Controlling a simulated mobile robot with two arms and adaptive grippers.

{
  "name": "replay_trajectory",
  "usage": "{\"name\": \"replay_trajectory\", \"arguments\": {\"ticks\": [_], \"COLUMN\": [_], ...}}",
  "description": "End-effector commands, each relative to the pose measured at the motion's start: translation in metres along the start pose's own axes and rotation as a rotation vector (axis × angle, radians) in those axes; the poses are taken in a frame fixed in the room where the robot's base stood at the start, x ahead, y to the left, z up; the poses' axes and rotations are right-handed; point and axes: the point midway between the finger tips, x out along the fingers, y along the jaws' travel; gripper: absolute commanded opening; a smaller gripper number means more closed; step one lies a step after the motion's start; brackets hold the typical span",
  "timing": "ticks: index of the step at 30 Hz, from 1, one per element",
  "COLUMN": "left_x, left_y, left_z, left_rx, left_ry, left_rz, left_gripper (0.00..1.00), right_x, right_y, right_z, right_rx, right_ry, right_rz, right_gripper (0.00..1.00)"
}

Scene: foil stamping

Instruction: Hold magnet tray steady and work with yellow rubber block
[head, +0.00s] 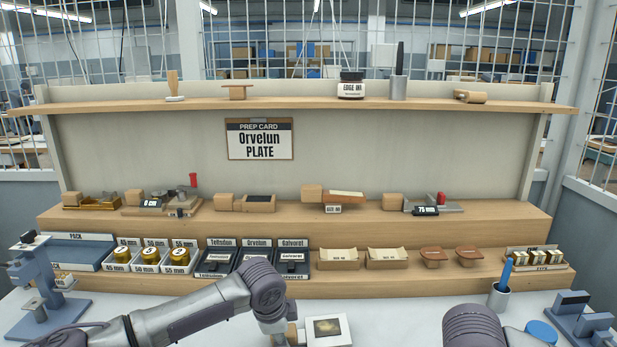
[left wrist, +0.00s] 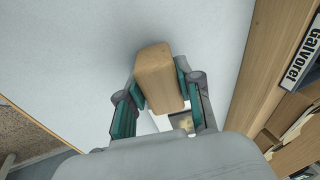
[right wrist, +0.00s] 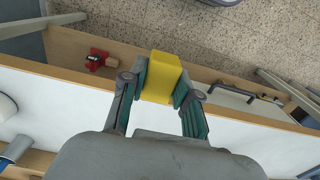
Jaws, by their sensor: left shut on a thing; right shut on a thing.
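The magnet tray (head: 327,318) is a white, square-rimmed tray with a dark and tan inside, at the bottom centre of the head view. Part of it shows behind the gripper in the left wrist view (left wrist: 182,121). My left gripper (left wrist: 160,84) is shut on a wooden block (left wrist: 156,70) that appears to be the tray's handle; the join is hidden. The yellow rubber block (right wrist: 162,74) is between the fingers of my right gripper (right wrist: 161,84), which is shut on it. In the head view only my right arm shows, at the bottom right, without gripper or yellow block.
A stepped wooden rack (head: 420,283) with labelled trays and tools runs along the back. A blue-grey press (head: 40,290) stands left. A cup with a blue tool (head: 499,298), a blue disc (head: 541,331) and a blue stand (head: 583,318) are right. The white tabletop (head: 400,310) is clear around mid-right.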

Motion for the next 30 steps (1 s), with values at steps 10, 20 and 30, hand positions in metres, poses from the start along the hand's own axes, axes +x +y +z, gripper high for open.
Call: {"name": "replay_trajectory", "arguments": {"ticks": [10,20,30], "left_x": [0.005,0.002,-0.015], "left_y": [0.004,0.002,0.001], "left_z": [0.003,0.002,0.001], "left_rx": [0.002,0.001,0.001], "left_ry": [-0.01,-0.005,-0.002], "left_rz": [0.009,0.005,0.002], "left_gripper": [0.0,0.64,0.64], "right_x": [0.0,0.0,0.0], "right_y": [0.0,0.0,0.0], "right_z": [0.0,0.0,0.0], "right_rx": [0.0,0.0,0.0], "right_ry": [0.0,0.0,0.0], "right_rz": [0.0,0.0,0.0], "right_gripper": [0.02,0.02,0.02]}}
